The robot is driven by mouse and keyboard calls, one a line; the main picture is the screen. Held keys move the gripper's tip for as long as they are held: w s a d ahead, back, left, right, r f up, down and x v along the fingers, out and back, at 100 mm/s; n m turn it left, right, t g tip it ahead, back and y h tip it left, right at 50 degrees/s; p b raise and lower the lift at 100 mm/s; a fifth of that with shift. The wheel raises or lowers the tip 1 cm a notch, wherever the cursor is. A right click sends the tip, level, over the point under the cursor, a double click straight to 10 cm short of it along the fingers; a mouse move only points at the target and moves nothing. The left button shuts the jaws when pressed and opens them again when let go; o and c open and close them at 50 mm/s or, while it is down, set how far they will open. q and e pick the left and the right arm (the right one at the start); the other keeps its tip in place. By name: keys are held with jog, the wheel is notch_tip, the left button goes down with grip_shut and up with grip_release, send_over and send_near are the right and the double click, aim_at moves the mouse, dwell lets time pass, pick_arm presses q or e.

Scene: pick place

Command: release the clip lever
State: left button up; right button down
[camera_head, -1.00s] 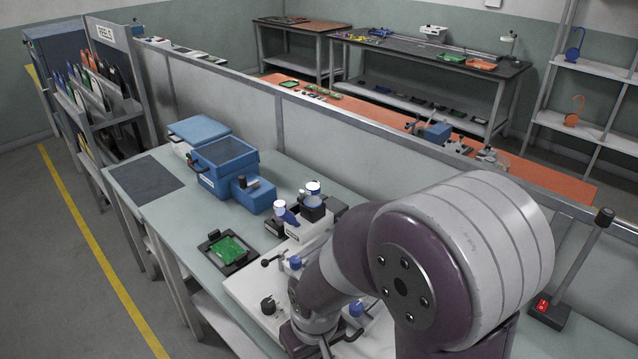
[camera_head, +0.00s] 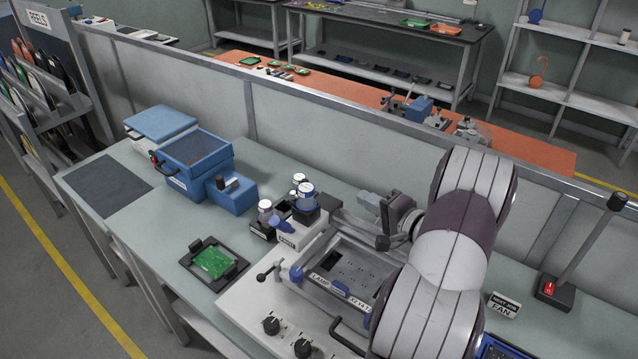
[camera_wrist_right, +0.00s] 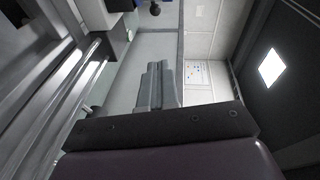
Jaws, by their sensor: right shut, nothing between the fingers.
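The white machine (camera_head: 262,300) on the bench carries a grey open frame (camera_head: 392,262) with a dark perforated bed. A black ball-ended lever (camera_head: 264,276) sticks out at its left. Blue knobs (camera_head: 296,274) sit at the frame's corners. I cannot tell for sure which part is the clip lever. My right gripper (camera_head: 368,201) is behind the frame's far edge, above the bench, with nothing held. Its closed grey fingers show in the right wrist view (camera_wrist_right: 158,86). My right arm hides the frame's right side. My left gripper is out of view.
A green board (camera_head: 211,262) lies in a black holder at the left. A grey partition (camera_head: 320,140) runs along the bench's back.

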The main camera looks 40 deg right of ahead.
jog(key=w, duration=0.3)
jog(key=w+f, duration=0.1)
jog(key=w, duration=0.3)
jog(key=w+p, duration=0.1)
jog(key=w, duration=0.2)
jog(key=shift+w+a+f, duration=0.15)
jog(key=shift+a+f, duration=0.05)
jog(key=shift+a, duration=0.2)
jog(key=shift+w+a+f+p, duration=0.25)
jog(key=shift+w+a+p, duration=0.15)
jog(key=shift+w+a, duration=0.5)
jog(key=shift+w+a+f, duration=0.15)
jog(key=shift+w+a, duration=0.15)
jog(key=shift+a, duration=0.3)
jog(key=shift+w+d+y, duration=0.1)
jog(key=shift+y, duration=0.2)
